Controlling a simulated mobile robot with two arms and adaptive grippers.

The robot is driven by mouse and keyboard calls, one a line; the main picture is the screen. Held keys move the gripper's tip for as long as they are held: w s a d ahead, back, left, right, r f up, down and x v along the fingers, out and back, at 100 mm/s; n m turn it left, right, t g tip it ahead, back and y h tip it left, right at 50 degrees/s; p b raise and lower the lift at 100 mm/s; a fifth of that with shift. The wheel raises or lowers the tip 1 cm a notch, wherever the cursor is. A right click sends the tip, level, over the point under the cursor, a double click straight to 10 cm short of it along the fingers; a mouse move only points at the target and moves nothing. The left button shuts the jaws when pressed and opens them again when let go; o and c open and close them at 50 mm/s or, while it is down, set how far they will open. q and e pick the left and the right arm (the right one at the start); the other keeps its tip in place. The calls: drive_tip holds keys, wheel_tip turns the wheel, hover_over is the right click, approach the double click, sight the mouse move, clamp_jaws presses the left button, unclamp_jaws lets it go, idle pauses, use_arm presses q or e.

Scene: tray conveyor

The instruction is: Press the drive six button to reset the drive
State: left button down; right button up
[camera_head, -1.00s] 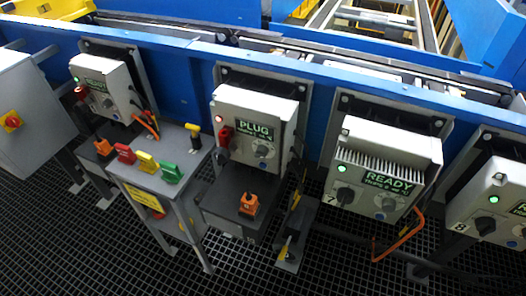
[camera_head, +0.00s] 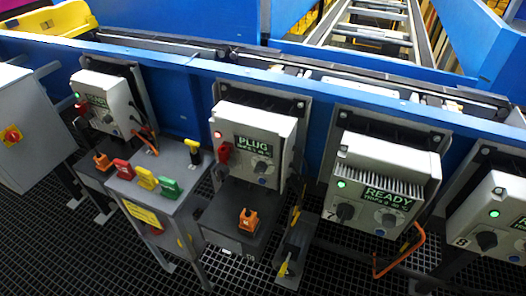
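A drive box (camera_head: 276,122) left of the drive marked 7 shows a red light (camera_head: 218,134) and a green display (camera_head: 257,144) reading PLUG. I cannot read a six on it. A small blue button (camera_head: 261,167) sits low on its front, beside a round dial. A red piece (camera_head: 224,153) is at its left side. An orange piece (camera_head: 248,219) stands on the dark shelf (camera_head: 215,216) below the box. Neither of my grippers is in view.
Drive 7 (camera_head: 384,155) shows READY and a green light; drive 8 (camera_head: 489,211) has a green light. A grey stand (camera_head: 155,200) holds red, yellow and green pieces. A blue beam (camera_head: 330,82) runs behind the boxes. Grating floor (camera_head: 70,250) lies in front.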

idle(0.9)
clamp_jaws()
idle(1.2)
